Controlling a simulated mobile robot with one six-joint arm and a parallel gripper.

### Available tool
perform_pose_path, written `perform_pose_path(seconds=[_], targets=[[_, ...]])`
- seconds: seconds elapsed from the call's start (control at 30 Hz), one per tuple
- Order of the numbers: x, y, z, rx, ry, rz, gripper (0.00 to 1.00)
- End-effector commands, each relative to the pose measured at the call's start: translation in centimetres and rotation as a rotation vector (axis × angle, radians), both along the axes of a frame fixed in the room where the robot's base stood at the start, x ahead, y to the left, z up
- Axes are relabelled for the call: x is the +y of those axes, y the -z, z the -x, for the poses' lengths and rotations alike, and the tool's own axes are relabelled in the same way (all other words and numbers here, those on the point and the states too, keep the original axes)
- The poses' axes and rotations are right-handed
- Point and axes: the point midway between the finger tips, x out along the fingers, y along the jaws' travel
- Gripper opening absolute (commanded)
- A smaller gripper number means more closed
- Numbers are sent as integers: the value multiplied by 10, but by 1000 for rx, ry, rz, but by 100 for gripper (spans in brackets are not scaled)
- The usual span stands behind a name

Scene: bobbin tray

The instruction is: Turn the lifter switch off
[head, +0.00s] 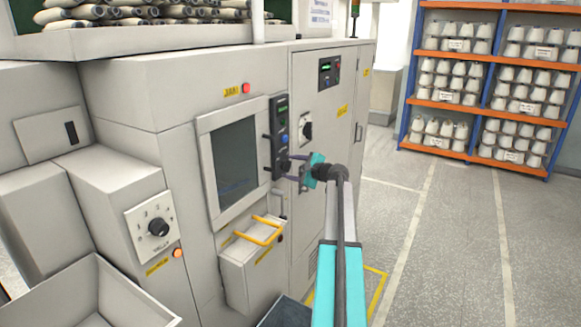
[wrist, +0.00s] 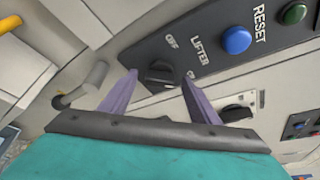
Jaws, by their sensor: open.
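The lifter switch (wrist: 163,73) is a black rotary knob on a dark control panel (wrist: 215,40). The labels OFF and LIFTER are beside it, and a second position label is partly hidden by a finger. My gripper (wrist: 158,84) is open, with its two purple fingers on either side of the knob. I cannot tell whether they touch it. In the head view my gripper (head: 290,168) is at the lower end of the panel (head: 280,120), and the knob is too small there to read its setting.
A grey handle (wrist: 80,88) sticks out to the left of the fingers. A box with yellow handles (head: 250,265) stands below. The floor at right is clear.

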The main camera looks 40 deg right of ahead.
Motion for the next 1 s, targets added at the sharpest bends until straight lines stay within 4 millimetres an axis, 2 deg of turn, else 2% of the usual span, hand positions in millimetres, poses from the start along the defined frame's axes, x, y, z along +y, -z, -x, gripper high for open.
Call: perform_pose_path(seconds=[0.33, 0.57, 0.6, 0.7, 1.0], targets=[[0, 1, -2, -1, -1, 0, 55], [1, 1, -2, 0, -2, 1, 16], [10, 1, -1, 0, -3, 0, 15], [3, 1, -2, 1, -4, 0, 15], [1, 4, -1, -4, -4, 24, 15]])
